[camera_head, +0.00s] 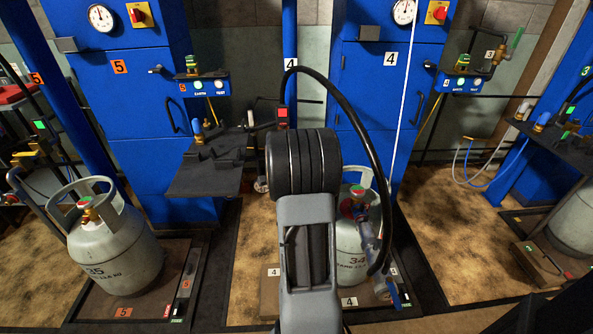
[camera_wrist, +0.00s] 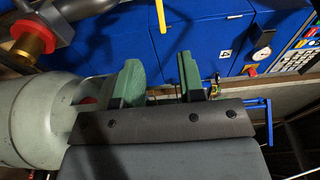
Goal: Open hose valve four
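In the head view my arm covers part of the cylinder and hides my gripper's fingertips. In the wrist view my gripper (camera_wrist: 162,78) has two green finger pads apart, with nothing visible between them. A grey cylinder (camera_wrist: 30,120) is left of the fingers there. A blue bar-like handle (camera_wrist: 262,105) is to their right; I cannot tell what it belongs to.
The blue cabinet of station 4 (camera_head: 375,75) stands behind, with a gauge (camera_head: 403,11). A dark shelf (camera_head: 205,172) juts out left of my arm. Cylinder 35 (camera_head: 115,250) stands at left. Another workstation shelf (camera_head: 555,140) is at right. Bare stained floor (camera_head: 450,235) lies right of cylinder 34.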

